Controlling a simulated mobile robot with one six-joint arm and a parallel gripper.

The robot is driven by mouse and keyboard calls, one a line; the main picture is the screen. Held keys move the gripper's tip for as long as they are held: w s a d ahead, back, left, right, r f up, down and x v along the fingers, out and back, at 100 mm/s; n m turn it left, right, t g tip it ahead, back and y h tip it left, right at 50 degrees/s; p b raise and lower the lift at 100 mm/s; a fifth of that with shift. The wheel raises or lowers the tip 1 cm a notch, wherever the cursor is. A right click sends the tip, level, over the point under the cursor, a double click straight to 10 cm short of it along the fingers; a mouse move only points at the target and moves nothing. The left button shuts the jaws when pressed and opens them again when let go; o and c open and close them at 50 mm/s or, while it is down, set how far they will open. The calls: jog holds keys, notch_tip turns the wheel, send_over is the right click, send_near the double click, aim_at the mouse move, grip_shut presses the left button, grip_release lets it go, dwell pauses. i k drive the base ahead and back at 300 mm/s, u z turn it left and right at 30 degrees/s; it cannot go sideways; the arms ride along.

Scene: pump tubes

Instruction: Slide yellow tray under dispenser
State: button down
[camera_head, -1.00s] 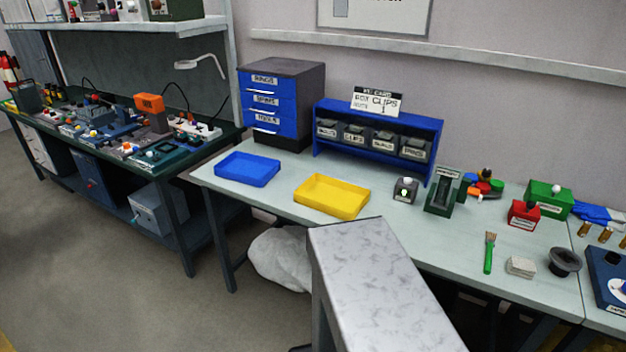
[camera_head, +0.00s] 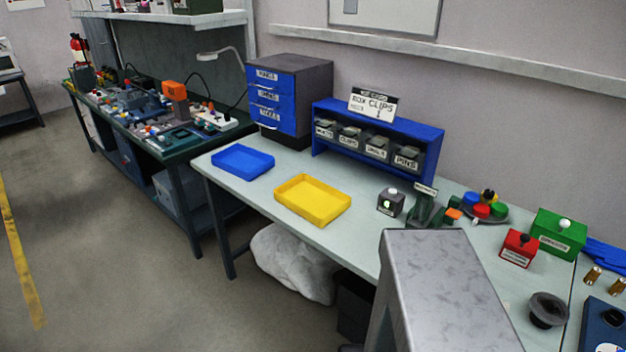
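The yellow tray (camera_head: 313,218) lies flat and empty near the front edge of the pale workbench (camera_head: 263,196). A blue rack (camera_head: 321,161) stands behind it, with several dark clear-fronted bins labelled with words such as CLIPS and PINS; it looks like the dispenser. A sign (camera_head: 371,103) on top reads BOX CLIPS 1. The tray is in front of the rack, apart from it and not under it. My gripper is not in view.
A blue tray (camera_head: 242,160) lies left of the yellow one. A blue-fronted drawer cabinet (camera_head: 274,98) stands behind. A small grey box (camera_head: 391,202) and a dark green stand (camera_head: 422,210) are to the right. A grey speckled block, possibly mine, covers the bench's lower right.

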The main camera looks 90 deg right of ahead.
aim_at(315, 201)
jog(key=u, duration=0.4)
jog(key=k, duration=0.35)
jog(key=z, duration=1.75)
jog(key=i, duration=1)
jog(key=z, duration=0.1)
jog(key=k, duration=0.45)
jog(key=z, duration=0.05)
